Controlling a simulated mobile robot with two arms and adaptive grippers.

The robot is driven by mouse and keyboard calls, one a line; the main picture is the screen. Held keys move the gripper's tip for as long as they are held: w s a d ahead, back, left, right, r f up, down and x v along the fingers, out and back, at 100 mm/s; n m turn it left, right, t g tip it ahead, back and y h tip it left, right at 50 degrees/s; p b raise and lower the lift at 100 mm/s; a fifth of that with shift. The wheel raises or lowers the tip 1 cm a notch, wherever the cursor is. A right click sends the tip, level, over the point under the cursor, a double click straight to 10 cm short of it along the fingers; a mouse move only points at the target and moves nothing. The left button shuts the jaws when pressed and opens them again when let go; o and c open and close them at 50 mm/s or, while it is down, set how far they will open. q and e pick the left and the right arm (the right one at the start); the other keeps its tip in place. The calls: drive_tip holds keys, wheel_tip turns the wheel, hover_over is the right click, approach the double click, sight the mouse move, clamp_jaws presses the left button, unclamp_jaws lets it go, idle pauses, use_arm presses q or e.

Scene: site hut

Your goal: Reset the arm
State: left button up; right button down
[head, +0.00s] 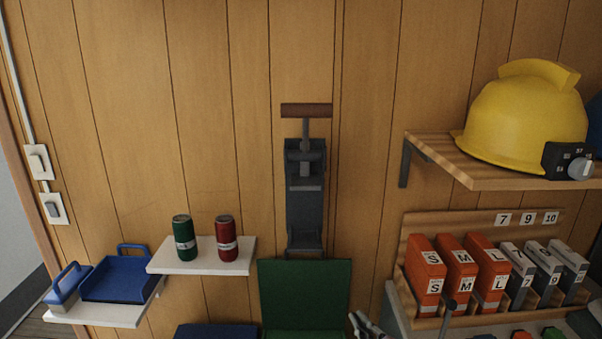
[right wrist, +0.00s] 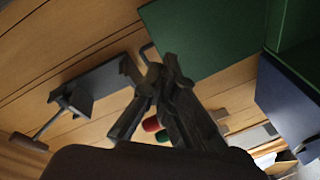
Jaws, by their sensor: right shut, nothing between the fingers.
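My right gripper (head: 358,322) shows at the bottom edge of the head view, right of the green box. In the right wrist view its fingers (right wrist: 152,72) are shut with nothing between them. The grey wall-mounted device (head: 305,205) with a brown handle (head: 306,110) on its upright lever is above and left of the gripper, apart from it. The device also shows at the left of the right wrist view (right wrist: 92,85). My left gripper is not in view.
An open green box (head: 305,290) is below the device. A white shelf (head: 200,268) holds a green can (head: 184,239) and a red can (head: 227,238). A blue dustpan (head: 120,275) is at left. A yellow helmet (head: 515,120) and a rack of boxes (head: 425,270) are at right.

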drive_tip(key=s+d+f+m+g+h, duration=0.25)
drive_tip(key=s+f+m, duration=0.2)
drive_tip(key=s, duration=0.35)
drive_tip(key=s+d+f+m+g+h, duration=0.25)
drive_tip(key=s+f+g, duration=0.2)
drive_tip(key=s, duration=0.25)
drive_tip(key=s+d+f+m+g+y, duration=0.1)
drive_tip(key=s+f+m+g, duration=0.15)
drive_tip(key=s, duration=0.65)
drive_tip(key=s+d+f+m+g, duration=0.15)
drive_tip(key=s+g, duration=0.25)
drive_tip(key=s, duration=0.6)
wheel_tip(320, 180, down, 25)
drive_tip(key=a, duration=0.1)
drive_tip(key=s+d+f+g, duration=0.2)
drive_tip(key=s+d+f, duration=0.1)
drive_tip(key=s+f, duration=1.4)
drive_tip(key=shift+s+f, duration=0.4)
